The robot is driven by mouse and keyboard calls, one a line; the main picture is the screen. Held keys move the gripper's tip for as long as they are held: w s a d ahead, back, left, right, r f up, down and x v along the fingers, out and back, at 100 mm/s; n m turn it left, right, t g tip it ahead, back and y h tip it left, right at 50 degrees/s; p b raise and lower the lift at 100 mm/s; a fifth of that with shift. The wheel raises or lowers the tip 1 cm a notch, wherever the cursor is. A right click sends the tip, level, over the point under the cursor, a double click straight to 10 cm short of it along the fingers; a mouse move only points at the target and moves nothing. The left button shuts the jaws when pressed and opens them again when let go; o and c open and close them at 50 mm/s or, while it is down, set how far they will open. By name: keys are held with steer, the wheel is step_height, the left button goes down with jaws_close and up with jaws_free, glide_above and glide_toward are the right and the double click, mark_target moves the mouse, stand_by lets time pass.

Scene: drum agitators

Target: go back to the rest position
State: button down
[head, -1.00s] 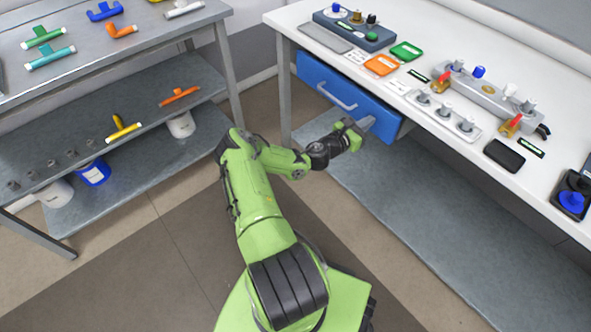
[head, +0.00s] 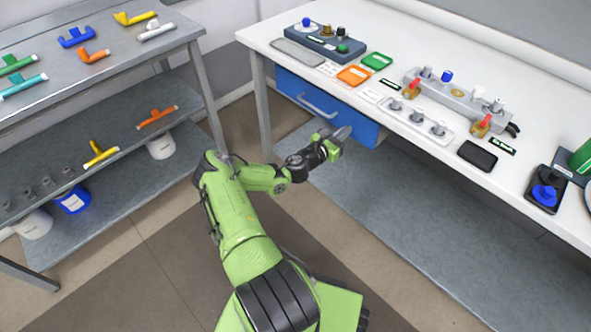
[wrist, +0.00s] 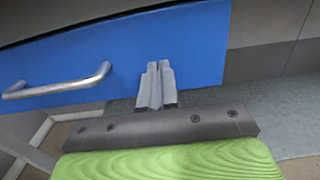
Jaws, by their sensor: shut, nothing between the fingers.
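My gripper (head: 341,134) is in front of the blue drawer (head: 292,88) under the white bench, near the drawer's lower right part. In the wrist view my gripper (wrist: 157,72) has its two grey fingers together, with nothing between them. The blue drawer front (wrist: 190,45) fills the upper part of that view. Its silver handle (wrist: 62,86) lies to the left of the fingers, apart from them. The drawer looks shut or nearly shut; I cannot tell exactly.
The white bench (head: 400,60) carries a grey manifold (head: 455,98), an orange tray (head: 354,75), a green tray (head: 376,61) and a control box (head: 322,42). A grey shelf rack (head: 180,90) with coloured pipe pieces stands left. The floor between is clear.

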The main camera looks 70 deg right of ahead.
steer(key=p+v, duration=0.2)
steer(key=v, duration=1)
